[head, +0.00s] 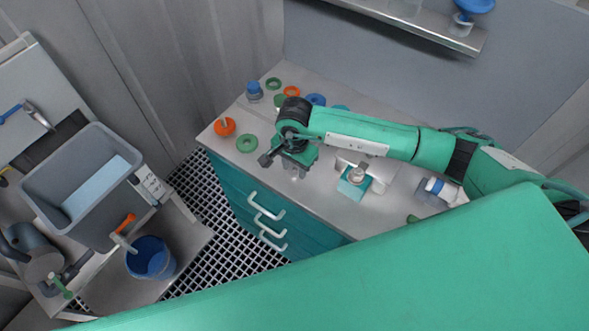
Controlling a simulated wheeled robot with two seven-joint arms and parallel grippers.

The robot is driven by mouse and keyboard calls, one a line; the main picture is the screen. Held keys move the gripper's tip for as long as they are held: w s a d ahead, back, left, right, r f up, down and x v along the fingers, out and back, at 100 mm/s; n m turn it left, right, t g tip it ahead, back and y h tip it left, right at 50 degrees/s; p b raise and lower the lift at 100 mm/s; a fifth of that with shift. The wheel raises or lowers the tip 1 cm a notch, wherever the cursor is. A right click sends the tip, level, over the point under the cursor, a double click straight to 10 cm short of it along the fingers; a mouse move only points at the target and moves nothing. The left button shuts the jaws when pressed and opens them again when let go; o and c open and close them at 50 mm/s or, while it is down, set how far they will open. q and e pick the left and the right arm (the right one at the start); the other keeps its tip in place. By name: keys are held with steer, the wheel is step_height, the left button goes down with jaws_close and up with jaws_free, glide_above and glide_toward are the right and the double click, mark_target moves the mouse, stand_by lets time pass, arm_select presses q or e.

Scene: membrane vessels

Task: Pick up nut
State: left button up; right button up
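Ring-shaped pieces that may be nuts lie on the grey bench top. A green ring (247,143) lies near the front left corner, another green ring (273,83) and an orange ring (292,91) lie at the back, and a blue ring (316,99) lies beside my wrist. I cannot tell which one is the nut. My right gripper (284,161) is above the front edge of the bench, right of the front green ring and apart from it. Its finger opening is unclear, and a small clear object shows just below it. My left gripper is out of view.
An orange cap-like piece (225,126) and a blue-capped vessel (254,91) stand on the bench's left part. A teal block (354,185) stands right of the gripper. A shelf (420,22) hangs at the back. A sink (45,180) and blue bucket (150,258) are at left.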

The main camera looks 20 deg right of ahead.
steer(key=c, duration=0.6)
steer(key=shift+c, duration=0.2)
step_height(320, 180, up, 20)
steer(key=b, duration=0.5)
